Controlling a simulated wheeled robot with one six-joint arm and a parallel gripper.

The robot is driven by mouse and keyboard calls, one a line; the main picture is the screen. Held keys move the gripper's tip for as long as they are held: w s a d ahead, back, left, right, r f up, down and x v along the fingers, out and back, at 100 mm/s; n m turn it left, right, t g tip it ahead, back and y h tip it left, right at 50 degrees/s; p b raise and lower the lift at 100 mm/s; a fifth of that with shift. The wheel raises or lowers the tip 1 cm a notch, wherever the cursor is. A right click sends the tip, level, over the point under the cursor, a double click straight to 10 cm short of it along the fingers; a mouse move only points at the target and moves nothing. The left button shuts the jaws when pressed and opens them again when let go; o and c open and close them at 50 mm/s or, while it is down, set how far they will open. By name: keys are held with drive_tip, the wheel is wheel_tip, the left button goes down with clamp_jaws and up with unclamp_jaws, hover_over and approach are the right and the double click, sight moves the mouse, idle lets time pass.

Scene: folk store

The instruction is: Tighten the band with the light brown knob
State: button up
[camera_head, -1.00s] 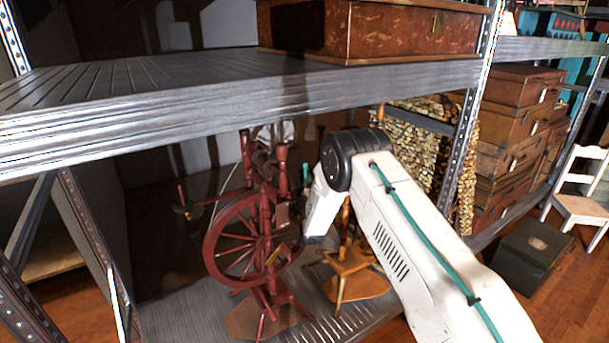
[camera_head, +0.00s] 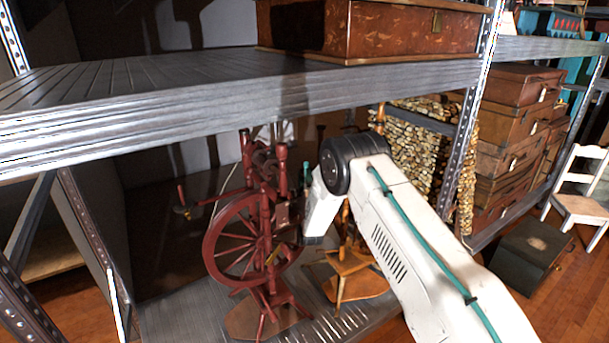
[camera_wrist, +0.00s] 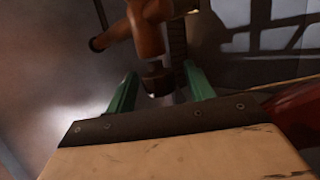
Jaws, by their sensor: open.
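In the head view a dark red spinning wheel (camera_head: 262,222) stands on the lower shelf. A lighter brown wooden piece (camera_head: 352,263) stands beside it, partly behind my arm.
The upper metal shelf (camera_head: 200,115) runs above my arm and carries a reddish-brown chest (camera_head: 400,35). A metal upright (camera_head: 470,130) stands right of my arm. Stacked cases (camera_head: 515,120) and a white chair (camera_head: 585,205) are farther right. Bare shelf (camera_head: 180,315) shows at the lower left.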

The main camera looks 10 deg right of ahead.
drive_tip(key=v, duration=0.7)
drive_tip(key=shift+s+f, duration=0.25)
wheel_tip(320, 180, up, 7)
drive_tip(key=s+d+n+g+y, duration=0.1)
drive_tip(key=d+n+g+y, duration=0.1)
drive_tip(key=n+g+y, duration=0.65)
drive_tip(key=shift+m+g+h, duration=0.65)
drive_tip(key=shift+g, duration=0.1)
drive_tip(key=x, duration=0.7)
drive_tip(key=shift+w+d+f, duration=0.1)
drive_tip(key=shift+d+f, duration=0.05)
drive_tip(key=shift+f, duration=0.15)
drive_tip(key=c, duration=1)
